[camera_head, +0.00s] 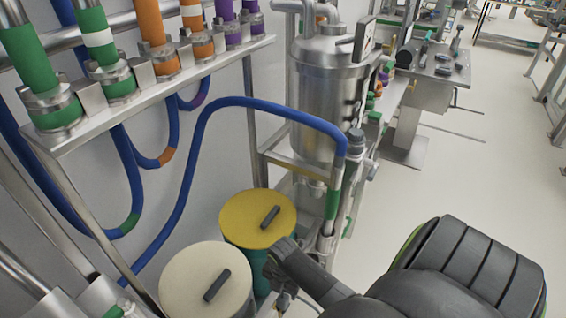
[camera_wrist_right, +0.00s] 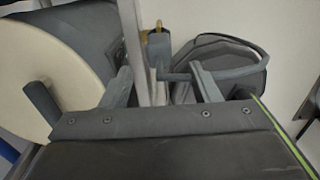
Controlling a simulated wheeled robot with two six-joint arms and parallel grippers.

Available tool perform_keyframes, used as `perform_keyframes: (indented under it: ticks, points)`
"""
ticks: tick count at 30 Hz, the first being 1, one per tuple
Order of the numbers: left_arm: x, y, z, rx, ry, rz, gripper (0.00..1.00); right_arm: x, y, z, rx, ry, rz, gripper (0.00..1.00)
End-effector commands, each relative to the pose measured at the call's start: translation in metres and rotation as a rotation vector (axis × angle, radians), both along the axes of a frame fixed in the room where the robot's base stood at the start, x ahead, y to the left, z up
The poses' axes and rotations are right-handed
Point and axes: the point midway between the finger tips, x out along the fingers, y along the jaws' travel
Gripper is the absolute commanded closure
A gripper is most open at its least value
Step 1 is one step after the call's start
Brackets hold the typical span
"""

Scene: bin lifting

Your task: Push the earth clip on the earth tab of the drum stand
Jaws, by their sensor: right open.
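My right gripper (camera_head: 277,268) reaches in from the lower right, beside the yellow-lidded drum (camera_head: 248,205). In the right wrist view the two fingers of my right gripper (camera_wrist_right: 163,78) stand apart. A small grey piece with a brownish top (camera_wrist_right: 158,48) shows ahead between the fingers; it may be the earth clip or tab, but I cannot tell which. A short dark rod (camera_wrist_right: 174,77) lies near the right finger; I cannot tell whether it touches. A pale upright post (camera_wrist_right: 132,40) passes by the left finger. The left gripper is out of view.
A cream-lidded drum (camera_head: 185,262) stands front left of the yellow one; a cream lid (camera_wrist_right: 60,65) fills the wrist view's left. A steel vessel (camera_head: 325,95) stands behind. Open floor (camera_head: 480,150) lies right.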

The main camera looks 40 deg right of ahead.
Motion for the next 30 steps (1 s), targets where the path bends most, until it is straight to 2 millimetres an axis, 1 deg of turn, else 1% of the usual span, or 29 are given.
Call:
perform_keyframes:
  ticks: [1,9,15,18,21,30]
  points:
    - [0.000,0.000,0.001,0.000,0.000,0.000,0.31,0.001,0.000,0.011,-0.001,-0.004,0.001,0.44]
    - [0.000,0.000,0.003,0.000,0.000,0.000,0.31,0.001,0.000,0.064,-0.001,-0.005,0.002,0.44]
    - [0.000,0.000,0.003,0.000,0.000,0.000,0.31,0.001,0.000,0.094,0.000,-0.002,0.001,0.44]
    - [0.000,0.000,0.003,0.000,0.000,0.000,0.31,0.001,0.000,0.103,0.002,-0.002,0.000,0.44]
    - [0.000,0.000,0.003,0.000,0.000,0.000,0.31,0.000,0.000,0.107,0.001,-0.001,0.000,0.44]
    - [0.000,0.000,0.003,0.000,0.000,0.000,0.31,0.000,0.000,0.108,0.001,0.000,0.000,0.44]
